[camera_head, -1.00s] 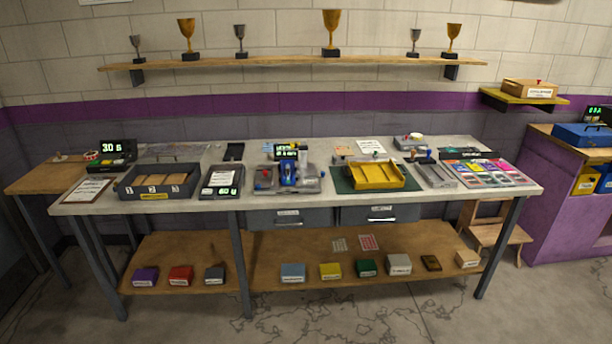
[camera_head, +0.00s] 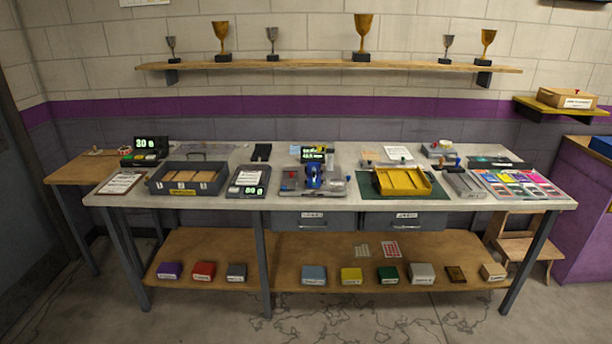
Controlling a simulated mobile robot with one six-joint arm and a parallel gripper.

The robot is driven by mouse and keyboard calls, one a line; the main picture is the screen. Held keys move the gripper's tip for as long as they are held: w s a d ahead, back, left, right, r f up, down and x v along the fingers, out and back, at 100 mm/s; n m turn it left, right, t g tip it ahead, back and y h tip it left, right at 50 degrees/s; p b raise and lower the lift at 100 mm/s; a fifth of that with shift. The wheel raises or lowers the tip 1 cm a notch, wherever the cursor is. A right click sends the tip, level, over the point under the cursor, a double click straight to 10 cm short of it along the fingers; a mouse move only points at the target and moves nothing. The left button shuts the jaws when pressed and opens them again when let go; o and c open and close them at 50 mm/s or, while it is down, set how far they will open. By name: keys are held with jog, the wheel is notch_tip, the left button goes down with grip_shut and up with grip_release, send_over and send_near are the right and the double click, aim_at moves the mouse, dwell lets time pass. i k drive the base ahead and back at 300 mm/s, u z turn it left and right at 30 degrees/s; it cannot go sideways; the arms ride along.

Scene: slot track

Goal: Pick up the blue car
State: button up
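A small blue object (camera_head: 313,177), which may be the blue car, stands upright on a grey fixture (camera_head: 330,189) near the middle of the workbench (camera_head: 232,208). It is too small to make out its shape or to be sure that it is a car. A display with green digits (camera_head: 314,154) is just behind it. My gripper is not in view, and nothing is seen touching the blue object.
A grey divided tray (camera_head: 188,191) and a scale-like device (camera_head: 249,178) sit left of the fixture. A yellow tray (camera_head: 402,181) on a green mat sits to its right. Several small boxes line the lower shelf (camera_head: 300,247). Open floor lies in front.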

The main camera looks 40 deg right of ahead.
aim_at(314, 171)
jog(key=i, duration=0.85)
jog(key=z, duration=0.05)
